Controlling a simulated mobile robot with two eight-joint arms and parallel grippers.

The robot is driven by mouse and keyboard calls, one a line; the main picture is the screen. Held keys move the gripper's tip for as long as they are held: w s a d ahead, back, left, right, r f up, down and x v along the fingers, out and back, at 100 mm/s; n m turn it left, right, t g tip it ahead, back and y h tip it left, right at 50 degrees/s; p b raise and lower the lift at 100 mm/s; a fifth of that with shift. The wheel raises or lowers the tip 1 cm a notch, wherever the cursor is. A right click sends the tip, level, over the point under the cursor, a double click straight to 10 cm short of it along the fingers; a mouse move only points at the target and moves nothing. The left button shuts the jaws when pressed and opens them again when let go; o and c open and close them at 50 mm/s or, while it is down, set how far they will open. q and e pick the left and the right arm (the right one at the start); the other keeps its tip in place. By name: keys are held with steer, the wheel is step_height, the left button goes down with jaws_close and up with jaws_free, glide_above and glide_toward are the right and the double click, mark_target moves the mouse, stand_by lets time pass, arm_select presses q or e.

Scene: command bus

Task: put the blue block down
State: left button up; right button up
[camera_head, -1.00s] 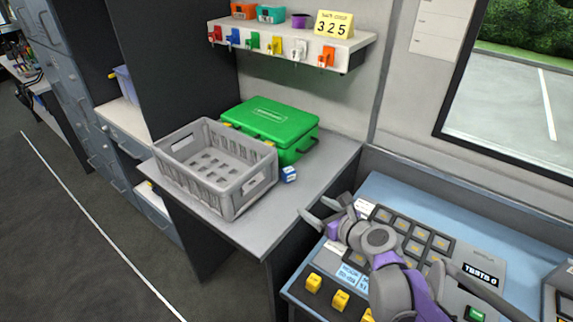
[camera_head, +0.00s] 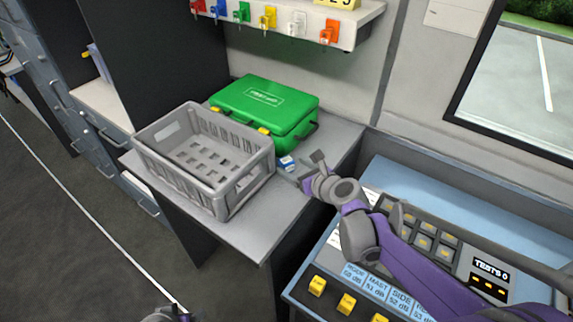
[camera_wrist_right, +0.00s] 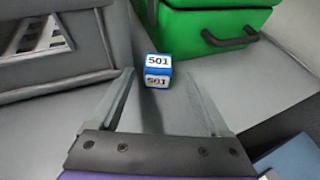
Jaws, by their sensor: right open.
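The blue block (camera_head: 287,163), with white faces, sits on the grey desk (camera_head: 262,225) between the grey crate and the green case. In the right wrist view the block (camera_wrist_right: 158,72) shows the label 501 on two faces. My right gripper (camera_head: 306,168) is open just to the right of the block in the head view. In the right wrist view its fingers (camera_wrist_right: 159,88) are spread, and the block lies ahead between their tips, not gripped. A small piece of my left arm shows at the bottom edge of the head view; its fingers do not show.
The grey crate (camera_head: 222,190) stands left of the block and the green case (camera_head: 268,100) behind it. A blue console (camera_head: 425,185) with buttons is at the right, under my right arm. A shelf (camera_head: 340,18) with colored key tags hangs above. The desk front is clear.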

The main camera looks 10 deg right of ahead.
mark_target(290, 166)
steer(key=x, duration=0.4)
steer(key=shift+w+a+f, duration=0.1)
steer(key=shift+a, duration=0.1)
jaws_close()
